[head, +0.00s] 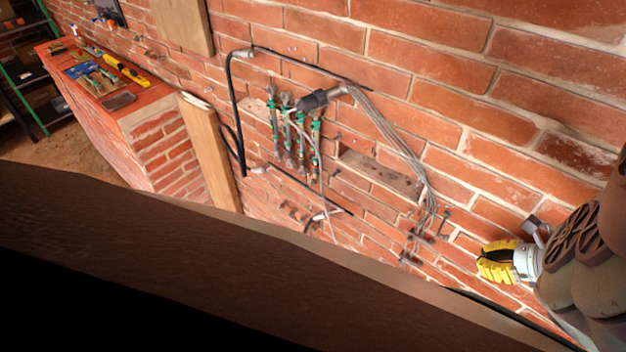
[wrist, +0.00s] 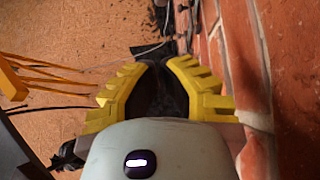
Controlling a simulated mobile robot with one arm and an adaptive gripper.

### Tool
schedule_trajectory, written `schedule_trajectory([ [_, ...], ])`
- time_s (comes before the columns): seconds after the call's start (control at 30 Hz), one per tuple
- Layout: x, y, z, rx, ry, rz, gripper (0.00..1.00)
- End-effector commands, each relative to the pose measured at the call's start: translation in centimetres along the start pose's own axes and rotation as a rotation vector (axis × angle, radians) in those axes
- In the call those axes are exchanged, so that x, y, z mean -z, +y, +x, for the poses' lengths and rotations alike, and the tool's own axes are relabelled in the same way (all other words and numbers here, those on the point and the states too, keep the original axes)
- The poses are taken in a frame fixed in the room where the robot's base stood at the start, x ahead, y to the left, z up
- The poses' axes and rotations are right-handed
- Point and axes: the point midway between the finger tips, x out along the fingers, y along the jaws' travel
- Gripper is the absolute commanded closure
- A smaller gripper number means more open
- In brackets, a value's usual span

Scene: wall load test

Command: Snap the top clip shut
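My gripper (head: 490,262), with ribbed yellow fingers and dark inner faces, is at the right of the head view, close to the brick wall. In the wrist view, its fingertips (wrist: 163,63) are close together; whether a gap remains between the dark inner faces is unclear. I see nothing held. A small light-grey fitting (head: 243,53), possibly the top clip, is on the wall far left of my gripper, at the upper end of a black cable (head: 234,100). A similar lower fitting (head: 258,169) is below it. Whether either is open or shut is too small to tell.
Green-and-grey pipes (head: 288,130) and a dark cylinder (head: 321,98) with hanging grey cables (head: 385,125) are on the wall between. A wooden board (head: 207,150) leans at left, beside a brick bench (head: 135,115) with tools. In the wrist view, yellow strands (wrist: 45,70) show at left.

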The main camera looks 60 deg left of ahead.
Motion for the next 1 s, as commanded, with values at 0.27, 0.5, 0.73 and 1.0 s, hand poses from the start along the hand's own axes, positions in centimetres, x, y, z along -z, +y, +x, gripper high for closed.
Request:
schedule_trajectory([
  [0.27,-2.0,0.0,4.2,-0.004,0.000,-0.005,1.00],
  [0.5,-3.0,0.0,5.5,-0.002,0.001,-0.003,1.00],
  [0.73,-3.0,0.0,5.6,-0.002,0.001,-0.002,1.00],
  [1.0,-3.1,0.1,5.6,0.008,0.001,0.007,1.00],
])
